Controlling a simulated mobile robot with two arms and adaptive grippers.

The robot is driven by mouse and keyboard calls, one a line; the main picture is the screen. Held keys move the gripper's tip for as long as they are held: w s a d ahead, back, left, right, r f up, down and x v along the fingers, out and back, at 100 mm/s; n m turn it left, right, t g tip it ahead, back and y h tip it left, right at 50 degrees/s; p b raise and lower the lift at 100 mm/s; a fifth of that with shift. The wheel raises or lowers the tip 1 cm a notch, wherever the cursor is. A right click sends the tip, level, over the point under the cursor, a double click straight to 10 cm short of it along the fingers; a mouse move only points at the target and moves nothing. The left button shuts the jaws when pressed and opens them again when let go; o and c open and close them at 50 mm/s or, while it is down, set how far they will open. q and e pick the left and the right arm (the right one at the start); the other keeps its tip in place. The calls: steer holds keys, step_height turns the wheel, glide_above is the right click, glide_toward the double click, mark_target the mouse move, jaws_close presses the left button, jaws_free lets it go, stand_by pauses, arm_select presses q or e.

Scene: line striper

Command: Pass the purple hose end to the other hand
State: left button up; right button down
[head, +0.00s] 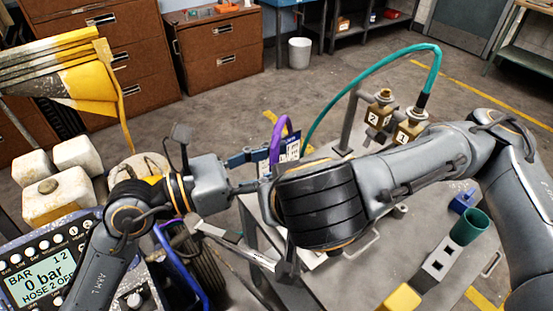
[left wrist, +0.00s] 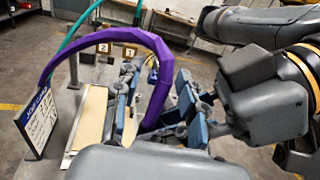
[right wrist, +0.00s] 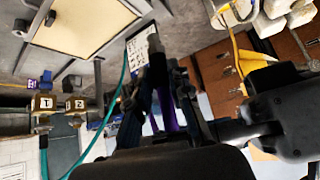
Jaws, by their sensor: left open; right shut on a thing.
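The purple hose (head: 281,130) arcs up beside a small blue-and-white sign in the head view. In the left wrist view the purple hose (left wrist: 150,44) bends over and comes down between gripper fingers. My left gripper (head: 250,158) has its blue fingers apart around the hose; its fingers also show in the left wrist view (left wrist: 150,105). My right gripper (right wrist: 158,95) is shut on the purple hose (right wrist: 166,112), close beside the left gripper. In the head view my right wrist hides the right fingers. The exact hose end is hard to make out between the fingers.
Two brass fittings, marked 2 (head: 379,108) and 1 (head: 409,125), stand on the grey cart top (head: 375,265). A teal hose (head: 365,78) arcs from fitting 1. A green cup (head: 471,226) stands at right. The display panel (head: 45,268) reads 0 bar.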

arm_select(q)
steer(key=shift+c, duration=0.2)
jaws_close()
arm_select(e)
steer(key=c, duration=1.1)
jaws_free()
steer(key=shift+c, duration=0.2)
